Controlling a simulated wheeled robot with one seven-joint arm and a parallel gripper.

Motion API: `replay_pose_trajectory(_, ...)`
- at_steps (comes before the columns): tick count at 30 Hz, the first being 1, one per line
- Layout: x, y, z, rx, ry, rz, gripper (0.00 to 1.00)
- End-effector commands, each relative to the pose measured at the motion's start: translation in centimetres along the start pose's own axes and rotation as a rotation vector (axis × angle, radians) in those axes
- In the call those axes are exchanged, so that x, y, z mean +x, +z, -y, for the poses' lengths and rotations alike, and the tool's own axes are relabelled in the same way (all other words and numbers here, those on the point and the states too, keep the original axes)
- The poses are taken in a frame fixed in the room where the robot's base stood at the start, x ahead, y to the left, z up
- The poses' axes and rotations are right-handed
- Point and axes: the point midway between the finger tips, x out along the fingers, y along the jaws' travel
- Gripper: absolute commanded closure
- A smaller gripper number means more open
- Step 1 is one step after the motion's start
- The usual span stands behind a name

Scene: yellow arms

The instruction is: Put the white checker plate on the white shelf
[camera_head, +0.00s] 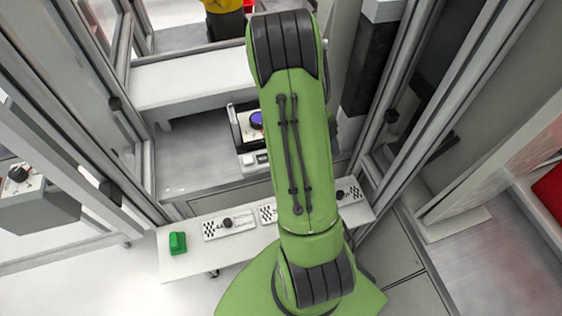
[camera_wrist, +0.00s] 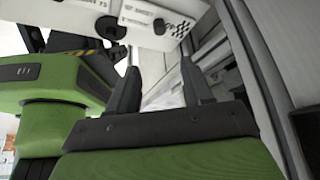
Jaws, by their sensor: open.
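White checker plates with black knobs lie in a row on a white ledge (camera_head: 172,263): one at left (camera_head: 245,224), one partly covered by my green arm (camera_head: 267,213), and one at right (camera_head: 348,195). A white shelf (camera_head: 195,84) spans the back of the cell above a grey surface. In the wrist view, my gripper (camera_wrist: 160,85) is open with nothing between its fingers. A white surface with checker patterns (camera_wrist: 180,27) and black knobs shows beyond the fingers, apart from them. My gripper is hidden behind the arm in the head view.
A green block (camera_head: 177,243) sits at the ledge's left end. A device with a blue knob (camera_head: 256,120) stands on the grey surface (camera_head: 200,157). Metal frame posts (camera_head: 398,75) flank the opening on both sides. Another knobbed unit (camera_head: 30,190) is at far left.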

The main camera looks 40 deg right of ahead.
Motion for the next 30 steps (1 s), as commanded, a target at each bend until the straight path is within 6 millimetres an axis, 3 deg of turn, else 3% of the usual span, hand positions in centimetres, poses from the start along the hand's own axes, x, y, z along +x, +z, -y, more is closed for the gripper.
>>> replay_pose_trajectory(2,-1.4,0.3,-0.7,-0.09,-0.02,0.039,0.5)
replay_pose_trajectory(5,-5.3,0.8,-3.2,-0.388,-0.097,0.145,0.5)
replay_pose_trajectory(9,-11.5,0.4,-9.0,-1.001,-0.315,0.289,0.5)
replay_pose_trajectory(12,-14.9,-1.0,-14.0,-1.48,-0.552,0.336,0.5)
replay_pose_trajectory(15,-16.9,-3.2,-19.1,-1.953,-0.851,0.304,0.5)
replay_pose_trajectory(18,-17.4,-5.5,-23.0,-2.326,-1.149,0.194,0.5)
replay_pose_trajectory(23,-17.1,-7.4,-25.9,-2.61,-1.429,0.02,0.5)
replay_pose_trajectory(30,-17.0,-7.6,-26.1,-2.642,-1.459,-0.008,0.5)
